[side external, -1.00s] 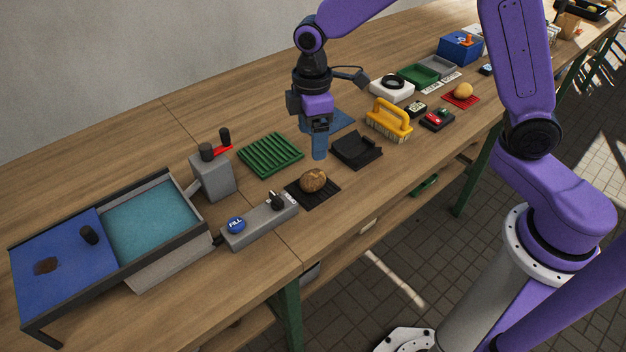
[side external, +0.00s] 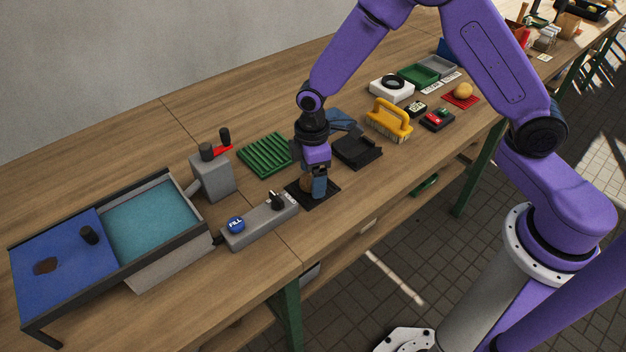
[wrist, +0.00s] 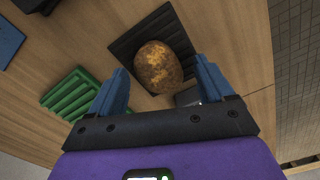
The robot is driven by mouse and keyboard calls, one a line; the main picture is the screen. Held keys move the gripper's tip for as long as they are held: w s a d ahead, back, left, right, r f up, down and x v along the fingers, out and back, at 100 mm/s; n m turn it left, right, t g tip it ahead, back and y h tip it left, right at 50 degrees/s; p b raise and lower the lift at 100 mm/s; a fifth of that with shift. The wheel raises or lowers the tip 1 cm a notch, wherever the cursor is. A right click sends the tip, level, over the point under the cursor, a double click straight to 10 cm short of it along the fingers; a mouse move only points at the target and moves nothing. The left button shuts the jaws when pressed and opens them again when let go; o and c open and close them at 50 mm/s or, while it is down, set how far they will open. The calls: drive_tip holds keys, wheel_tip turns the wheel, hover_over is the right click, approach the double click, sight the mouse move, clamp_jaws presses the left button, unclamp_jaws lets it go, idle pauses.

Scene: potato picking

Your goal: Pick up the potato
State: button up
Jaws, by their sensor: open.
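The brown, patchy potato (wrist: 158,67) lies on a black ribbed mat (wrist: 128,45) in the wrist view. My gripper (wrist: 160,85) is open, with one blue finger toward each side of the potato in that view. In the side external view my gripper (side external: 317,186) is low over the black mat (side external: 326,198) and hides most of the potato (side external: 306,184). I cannot tell whether the fingers touch the potato.
A grey box with a blue FILL button (side external: 236,225) stands just left of the mat. A green ribbed rack (side external: 268,154) and a black tray (side external: 357,151) are close behind. A water basin (side external: 150,217) is at the left. The table's front edge is near.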

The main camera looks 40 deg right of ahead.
drive_tip(key=c, duration=1.1)
drive_tip(key=shift+r, duration=0.1)
